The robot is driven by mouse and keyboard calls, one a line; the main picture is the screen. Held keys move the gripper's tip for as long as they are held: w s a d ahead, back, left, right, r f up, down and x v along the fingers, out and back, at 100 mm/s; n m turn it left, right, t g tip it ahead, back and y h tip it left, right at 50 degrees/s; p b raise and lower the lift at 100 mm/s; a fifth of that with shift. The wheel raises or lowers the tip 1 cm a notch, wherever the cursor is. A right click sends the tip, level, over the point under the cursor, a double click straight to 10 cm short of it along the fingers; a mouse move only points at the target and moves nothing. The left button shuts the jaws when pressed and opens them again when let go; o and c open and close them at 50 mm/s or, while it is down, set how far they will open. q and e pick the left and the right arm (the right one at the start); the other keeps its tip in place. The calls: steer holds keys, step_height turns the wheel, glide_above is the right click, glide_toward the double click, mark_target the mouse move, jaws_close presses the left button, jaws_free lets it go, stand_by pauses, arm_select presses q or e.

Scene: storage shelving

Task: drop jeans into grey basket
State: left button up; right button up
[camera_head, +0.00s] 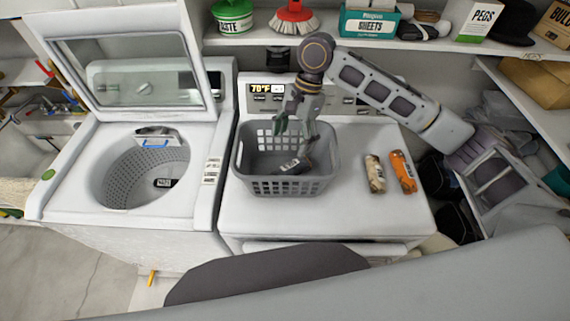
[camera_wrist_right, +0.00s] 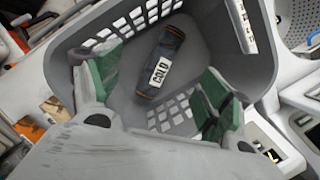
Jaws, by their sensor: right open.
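The grey basket (camera_head: 285,186) stands on the white machine's top, and its rim and slotted walls also show in the wrist view (camera_wrist_right: 262,30). A dark rolled garment with a white "COLD" tag lies in it, seen in the head view (camera_head: 290,167) and the right wrist view (camera_wrist_right: 168,58); it looks like the jeans. My right gripper (camera_head: 294,132) points down into the basket from above. In the wrist view its green-padded fingers (camera_wrist_right: 158,84) are wide apart on either side of the garment, with gaps between. My left gripper is not in view.
The open washer (camera_head: 75,180) at left holds a dark tagged item (camera_head: 164,183). A shelf (camera_head: 400,42) with boxes runs above.

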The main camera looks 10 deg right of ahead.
steer(key=v, duration=1)
steer(key=shift+r, duration=0.2)
steer(key=shift+d+f, duration=0.1)
stand_by(0.7)
